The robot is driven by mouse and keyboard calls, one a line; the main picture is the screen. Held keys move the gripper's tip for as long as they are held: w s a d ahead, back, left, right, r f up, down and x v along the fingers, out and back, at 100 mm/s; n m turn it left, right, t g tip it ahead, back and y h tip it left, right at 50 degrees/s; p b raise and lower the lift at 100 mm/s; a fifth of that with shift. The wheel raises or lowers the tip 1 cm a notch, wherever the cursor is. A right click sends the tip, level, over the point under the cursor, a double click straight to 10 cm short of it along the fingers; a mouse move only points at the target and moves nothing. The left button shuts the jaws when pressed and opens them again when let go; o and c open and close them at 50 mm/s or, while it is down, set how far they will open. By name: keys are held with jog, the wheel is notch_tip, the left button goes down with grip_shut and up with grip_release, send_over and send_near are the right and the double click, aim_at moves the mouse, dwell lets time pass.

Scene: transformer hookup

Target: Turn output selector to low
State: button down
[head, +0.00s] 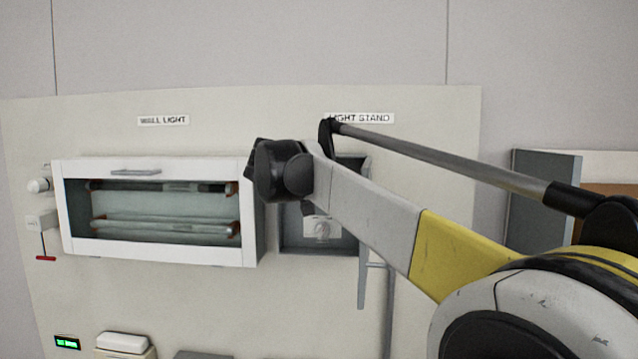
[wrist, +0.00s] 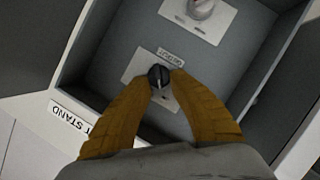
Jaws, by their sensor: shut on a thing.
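The output selector is a small dark round knob (wrist: 158,76) with a light pointer line, on a pale plate in the grey open box. A small label (wrist: 170,57) beside it is upside down and too small to read surely. My gripper (wrist: 160,80) has its two orange-brown fingers closed on the knob from both sides. In the head view, the box marked LIGHT STAND (head: 284,236) is partly covered by my arm, and my fingertips and the knob cannot be made out.
A second pale plate with a light knob (wrist: 201,8) sits farther inside the box. The box's grey door (head: 363,285) hangs open at its right. A white-framed WALL LIGHT cabinet (head: 160,256) is to the left. A red-handled lever (head: 46,258) is at far left.

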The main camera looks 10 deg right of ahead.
jog(key=shift+n+h, duration=0.3)
jog(key=shift+n, duration=0.2)
jog(key=c, duration=1.1)
grip_release()
jog(key=shift+w, duration=0.1)
jog(key=shift+c, duration=0.2)
jog(key=shift+w+f, duration=0.1)
jog(key=v, duration=1.2)
jog(key=shift+d, duration=0.1)
